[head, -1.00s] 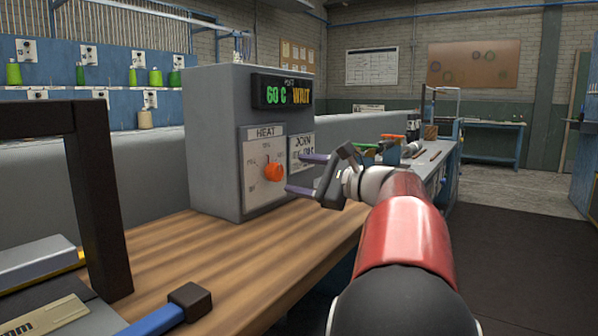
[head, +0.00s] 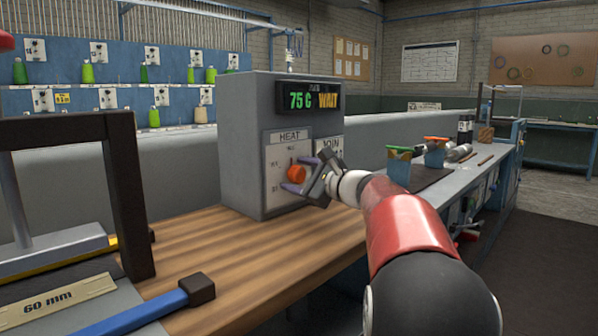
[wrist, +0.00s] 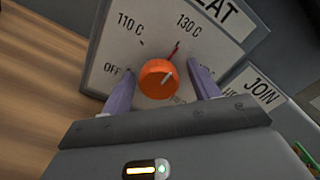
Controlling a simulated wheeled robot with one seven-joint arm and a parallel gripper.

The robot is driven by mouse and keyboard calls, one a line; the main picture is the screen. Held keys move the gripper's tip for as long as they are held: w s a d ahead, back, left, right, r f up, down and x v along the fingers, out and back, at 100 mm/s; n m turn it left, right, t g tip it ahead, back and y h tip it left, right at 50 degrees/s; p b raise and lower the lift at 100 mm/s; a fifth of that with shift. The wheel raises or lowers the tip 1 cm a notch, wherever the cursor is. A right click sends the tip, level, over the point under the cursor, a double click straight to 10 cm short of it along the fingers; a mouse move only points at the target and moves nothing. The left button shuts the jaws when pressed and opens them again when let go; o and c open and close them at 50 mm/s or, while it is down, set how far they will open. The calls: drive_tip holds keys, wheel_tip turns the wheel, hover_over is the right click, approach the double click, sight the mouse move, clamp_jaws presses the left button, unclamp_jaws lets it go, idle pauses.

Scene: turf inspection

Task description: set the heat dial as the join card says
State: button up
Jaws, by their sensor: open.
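The orange heat dial (head: 296,174) is on the white HEAT plate (head: 273,163) of a grey box (head: 240,130). In the wrist view the dial (wrist: 156,82) has a white line pointing to the upper right; a red mark shows above it, near 130 C. OFF and 110 C are readable; the lower right label is not clear. My gripper (head: 302,175) is open, its purple fingers on either side of the dial; contact cannot be told. The join card (head: 330,147) is right of the plate, partly hidden by my gripper; its JOIN heading (wrist: 267,92) shows in the wrist view.
The box display (head: 320,98) reads 75 C WAIT. The box stands on a wooden bench top (head: 200,250). A blue handle with a black end (head: 197,288) and a dark frame (head: 125,200) are at the front left. Tool holders (head: 398,170) stand to the right.

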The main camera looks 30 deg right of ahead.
drive_tip(key=shift+w, duration=0.2)
drive_tip(key=shift+c, duration=0.4)
drive_tip(key=c, duration=0.9)
drive_tip(key=shift+f+b, duration=0.1)
drive_tip(key=shift+b, duration=0.45)
drive_tip(key=shift+n, duration=0.3)
drive_tip(key=o, duration=1)
drive_tip(key=shift+s, duration=0.1)
